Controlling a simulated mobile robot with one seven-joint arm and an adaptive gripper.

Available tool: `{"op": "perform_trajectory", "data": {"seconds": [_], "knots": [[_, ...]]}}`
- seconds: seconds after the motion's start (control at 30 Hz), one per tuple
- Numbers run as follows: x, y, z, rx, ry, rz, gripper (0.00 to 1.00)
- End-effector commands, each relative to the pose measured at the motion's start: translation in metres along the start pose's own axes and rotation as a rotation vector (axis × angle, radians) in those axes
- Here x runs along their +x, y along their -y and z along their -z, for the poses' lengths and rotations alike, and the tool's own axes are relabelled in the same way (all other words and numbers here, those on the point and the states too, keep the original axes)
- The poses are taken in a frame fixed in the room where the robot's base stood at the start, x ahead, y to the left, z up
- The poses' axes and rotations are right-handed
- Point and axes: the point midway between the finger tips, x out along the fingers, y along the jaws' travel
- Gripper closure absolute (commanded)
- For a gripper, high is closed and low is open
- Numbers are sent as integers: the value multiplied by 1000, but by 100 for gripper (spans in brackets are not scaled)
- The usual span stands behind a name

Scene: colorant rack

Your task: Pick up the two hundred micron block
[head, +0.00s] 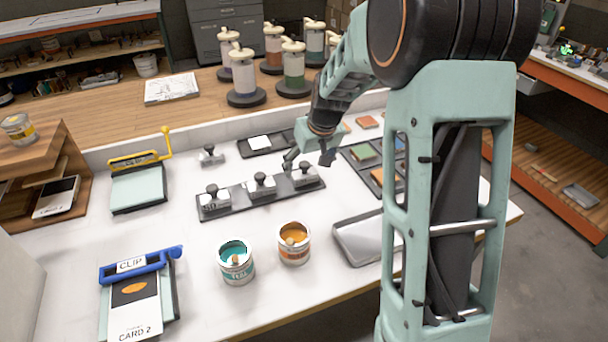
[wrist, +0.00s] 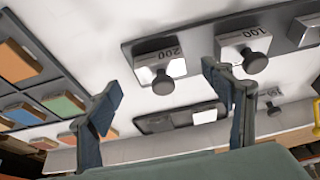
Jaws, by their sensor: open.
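The two hundred micron block (wrist: 159,64) is a silvery block with a dark round knob and the label 200. It sits at one end of a dark rack (wrist: 203,40), and in the head view it is the rightmost block (head: 305,178). My gripper (head: 308,160) is open above that end of the rack. In the wrist view my two fingers (wrist: 160,82) stand apart with the block's knob between them in the picture. The gripper looks empty, and I cannot tell how far the fingertips are from the knob.
The block labelled 100 (wrist: 243,43) sits close beside it, near one finger in the picture. Another block (head: 214,200) fills the rack's far end. A loose block (head: 210,156) stands behind. A tray of coloured tiles (head: 347,153) lies right; open teal (head: 236,264) and orange (head: 294,245) cans stand in front.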

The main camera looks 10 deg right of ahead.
Motion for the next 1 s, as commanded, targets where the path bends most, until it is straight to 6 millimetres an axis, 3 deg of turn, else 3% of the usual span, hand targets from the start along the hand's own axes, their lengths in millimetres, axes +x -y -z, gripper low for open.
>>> {"op": "perform_trajectory", "data": {"seconds": [0.43,0.77,1.0], "knots": [[46,0,4,0,1,1,26],[53,-1,5,0,-2,-1,26],[53,0,5,1,-2,-1,49]]}}
